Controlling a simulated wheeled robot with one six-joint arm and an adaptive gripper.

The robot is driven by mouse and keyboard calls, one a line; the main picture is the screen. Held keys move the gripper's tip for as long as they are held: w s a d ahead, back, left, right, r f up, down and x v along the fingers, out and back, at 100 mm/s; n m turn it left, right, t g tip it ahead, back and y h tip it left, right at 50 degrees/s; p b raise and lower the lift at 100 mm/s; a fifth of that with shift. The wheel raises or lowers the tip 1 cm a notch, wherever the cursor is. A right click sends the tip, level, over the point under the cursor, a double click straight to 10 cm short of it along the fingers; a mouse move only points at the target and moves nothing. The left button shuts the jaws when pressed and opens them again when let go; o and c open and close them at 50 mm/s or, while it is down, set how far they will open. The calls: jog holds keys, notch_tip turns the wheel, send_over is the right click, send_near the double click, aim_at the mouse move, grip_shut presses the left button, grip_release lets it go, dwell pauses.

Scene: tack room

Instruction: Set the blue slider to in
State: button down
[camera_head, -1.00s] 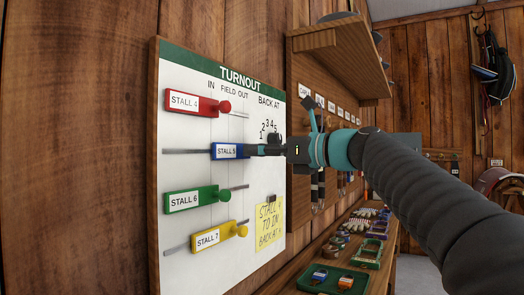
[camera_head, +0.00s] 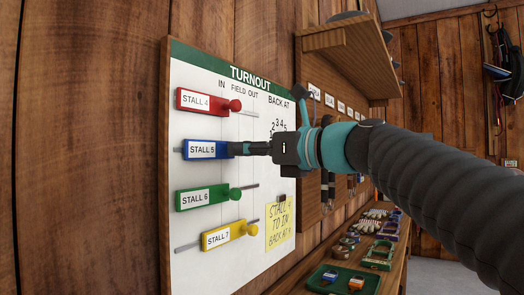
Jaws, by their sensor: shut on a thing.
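The blue slider (camera_head: 204,150), labelled STALL 5, sits on a horizontal rail on the white TURNOUT board (camera_head: 278,176). It is toward the left of its rail, about in line with the red and green sliders. A short bit of rail shows at its left end. My gripper (camera_head: 237,149) is shut on the blue slider at its right end, where the fingers hide its knob. The column heads IN, FIELD and OUT are printed at the top of the board.
The red slider (camera_head: 203,101) is above and the green slider (camera_head: 204,198) and yellow slider (camera_head: 222,237) are below. A yellow note (camera_head: 280,224) is on the board. To the right are a wooden shelf (camera_head: 340,45) and a bench with a green tray (camera_head: 335,281).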

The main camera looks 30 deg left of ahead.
jog(key=shift+s+a, duration=0.1)
jog(key=shift+s, duration=0.9)
jog(key=c, duration=1)
grip_release()
jog(key=shift+s, duration=0.2)
jog(key=shift+w, duration=0.1)
jog(key=shift+w+d, duration=0.1)
jog(key=shift+d, duration=0.15)
jog(key=d, duration=0.7)
jog(key=s+d, duration=0.1)
jog(key=d, duration=0.3)
jog(key=shift+s+d, duration=0.1)
jog(key=shift+d, duration=0.15)
